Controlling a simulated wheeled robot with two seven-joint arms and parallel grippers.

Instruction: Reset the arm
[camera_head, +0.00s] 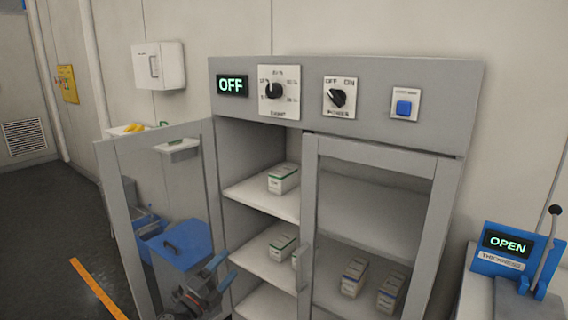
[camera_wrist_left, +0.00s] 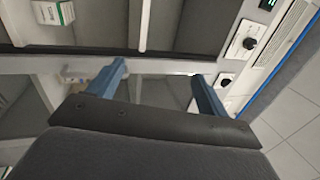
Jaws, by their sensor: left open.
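My left gripper (camera_head: 219,274) is low in the head view, in front of the grey cabinet (camera_head: 345,68) near its open left glass door (camera_head: 207,160). In the left wrist view its two blue fingers (camera_wrist_left: 161,84) stand apart with nothing between them. I cannot tell whether the gripper touches the door. My right gripper is in neither view.
The right glass door (camera_head: 311,170) is shut. Small white boxes (camera_head: 284,178) stand on the shelves. The panel has an OFF display (camera_head: 232,85), two knobs and a blue button (camera_head: 403,108). A blue lever unit (camera_head: 505,250) reading OPEN stands at right. Dark floor shows at left.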

